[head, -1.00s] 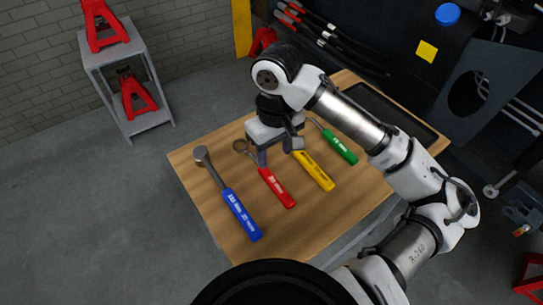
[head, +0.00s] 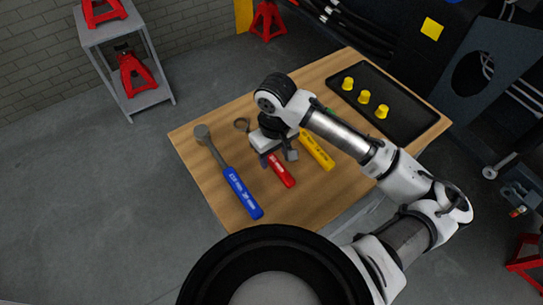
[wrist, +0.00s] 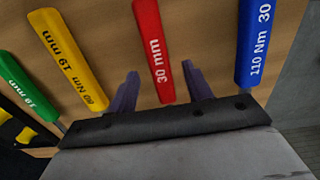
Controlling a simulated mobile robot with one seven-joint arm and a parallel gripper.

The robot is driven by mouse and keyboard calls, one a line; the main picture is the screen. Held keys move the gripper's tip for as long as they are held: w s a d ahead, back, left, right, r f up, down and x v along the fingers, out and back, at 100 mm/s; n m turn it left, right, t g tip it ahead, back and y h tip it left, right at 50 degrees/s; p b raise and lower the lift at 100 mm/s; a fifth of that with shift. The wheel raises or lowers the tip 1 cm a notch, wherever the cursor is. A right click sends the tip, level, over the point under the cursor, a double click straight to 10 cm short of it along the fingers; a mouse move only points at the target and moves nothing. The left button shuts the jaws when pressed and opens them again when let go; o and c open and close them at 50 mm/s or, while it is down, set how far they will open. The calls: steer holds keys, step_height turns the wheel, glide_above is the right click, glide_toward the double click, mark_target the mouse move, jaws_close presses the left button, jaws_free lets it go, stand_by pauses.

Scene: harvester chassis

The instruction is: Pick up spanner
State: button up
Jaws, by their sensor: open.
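My gripper (head: 278,158) is low over this red handle and hides the spanner's middle. In the wrist view, the red handle (wrist: 154,50) lies between the two open fingers, with a gap on each side. A green-handled tool marked 19 mm (wrist: 22,85) also lies on the table; my arm mostly hides it in the head view. I cannot tell how far the fingertips are above the table.
A blue-handled wrench (head: 242,194) lies left of the red handle and a yellow-handled one (head: 317,150) right of it. A black tray (head: 405,120) with yellow caps (head: 364,97) is at the table's right. A grey shelf (head: 110,35) with red stands is beyond.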

steer(key=shift+f, duration=1.3)
jaws_close()
